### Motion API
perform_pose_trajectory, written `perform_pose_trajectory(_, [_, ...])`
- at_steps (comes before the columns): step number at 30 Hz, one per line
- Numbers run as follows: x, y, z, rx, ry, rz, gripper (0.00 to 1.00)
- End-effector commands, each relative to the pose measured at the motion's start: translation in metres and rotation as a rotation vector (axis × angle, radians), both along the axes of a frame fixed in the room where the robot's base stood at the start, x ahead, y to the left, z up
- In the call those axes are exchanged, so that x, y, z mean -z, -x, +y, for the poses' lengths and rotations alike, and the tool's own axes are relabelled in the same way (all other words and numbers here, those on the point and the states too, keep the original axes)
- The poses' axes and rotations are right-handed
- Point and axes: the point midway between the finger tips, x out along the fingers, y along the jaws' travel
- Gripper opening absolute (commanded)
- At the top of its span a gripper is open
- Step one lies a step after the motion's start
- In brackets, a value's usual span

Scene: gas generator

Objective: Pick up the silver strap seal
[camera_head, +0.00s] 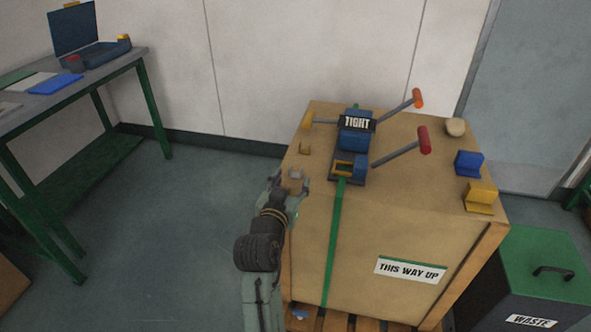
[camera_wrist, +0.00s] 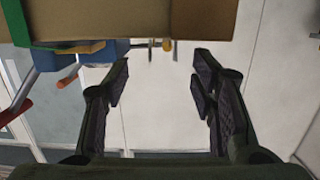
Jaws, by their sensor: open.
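A small silver-grey piece, which looks like the silver strap seal (camera_head: 296,173), lies near the left edge of the large box's top. My gripper (camera_head: 289,183) is open at that edge, with its fingertips beside the piece; I cannot tell whether they touch it. In the wrist view my open gripper (camera_wrist: 162,65) has nothing held between its fingers. The box edge fills the top of that view, with small parts along it that I cannot clearly identify. Two small brass-coloured pieces, a nearer one (camera_head: 305,149) and a farther one (camera_head: 308,121), sit beyond the silver piece.
A blue strapping tool (camera_head: 356,138) labelled TIGHT, with orange- and red-ended handles, stands on the box (camera_head: 400,190) over a green strap (camera_head: 335,230). Blue (camera_head: 469,163) and yellow (camera_head: 481,196) blocks sit at right. A waste bin (camera_head: 545,265) stands beside the box.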

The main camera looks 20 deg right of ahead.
Motion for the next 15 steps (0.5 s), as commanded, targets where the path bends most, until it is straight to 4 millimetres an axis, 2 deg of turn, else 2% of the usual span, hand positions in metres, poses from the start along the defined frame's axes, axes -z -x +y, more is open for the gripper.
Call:
perform_pose_trajectory(9, [-0.001, -0.036, -0.021, 0.002, 0.001, 0.002, 0.52])
perform_pose_trajectory(15, [0.002, -0.046, -0.028, 0.001, 0.000, 0.000, 0.52])
